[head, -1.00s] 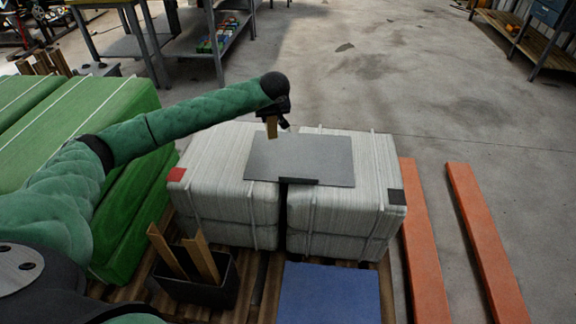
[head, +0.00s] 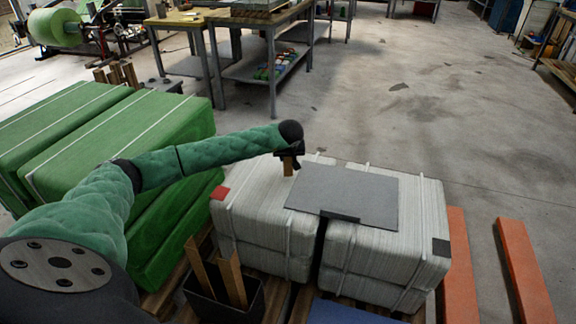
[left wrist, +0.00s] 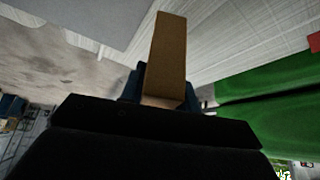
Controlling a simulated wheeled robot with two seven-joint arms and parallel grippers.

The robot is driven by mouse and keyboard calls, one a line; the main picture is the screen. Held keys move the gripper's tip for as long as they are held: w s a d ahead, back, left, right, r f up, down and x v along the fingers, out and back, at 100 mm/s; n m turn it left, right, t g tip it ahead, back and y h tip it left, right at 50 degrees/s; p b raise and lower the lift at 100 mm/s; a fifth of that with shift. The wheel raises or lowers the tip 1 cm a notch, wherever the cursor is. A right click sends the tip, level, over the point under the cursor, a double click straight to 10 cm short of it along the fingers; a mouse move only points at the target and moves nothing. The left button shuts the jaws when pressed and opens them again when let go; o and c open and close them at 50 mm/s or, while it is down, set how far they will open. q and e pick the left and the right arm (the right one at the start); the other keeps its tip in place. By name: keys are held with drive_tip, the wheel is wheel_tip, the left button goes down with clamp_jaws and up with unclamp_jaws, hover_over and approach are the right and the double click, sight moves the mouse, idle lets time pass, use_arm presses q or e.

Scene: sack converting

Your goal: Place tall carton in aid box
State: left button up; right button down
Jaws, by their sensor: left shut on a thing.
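My left gripper (head: 289,160) is shut on a tan tall carton (head: 288,170), held above the left white bale near the left edge of a grey sheet. In the left wrist view the carton (left wrist: 167,55) sticks out lengthwise from between the fingers (left wrist: 160,88). A black open box (head: 228,302) stands at the lower front, left of the white bales, with two tan upright pieces in it. I cannot tell whether it is the aid box. My right gripper is not in view.
Two strapped white bales (head: 262,240) stand side by side with the grey sheet (head: 350,195) on top. Green bales (head: 130,140) are stacked at left. Orange beams (head: 522,270) lie on the floor at right. Workbenches (head: 268,45) stand behind; open floor lies behind the bales.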

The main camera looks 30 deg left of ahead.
sight(288, 165)
use_arm(q)
drive_tip(key=shift+f, duration=2)
drive_tip(key=shift+f, duration=0.15)
drive_tip(key=o, duration=1)
drive_tip(key=shift+c, duration=0.2)
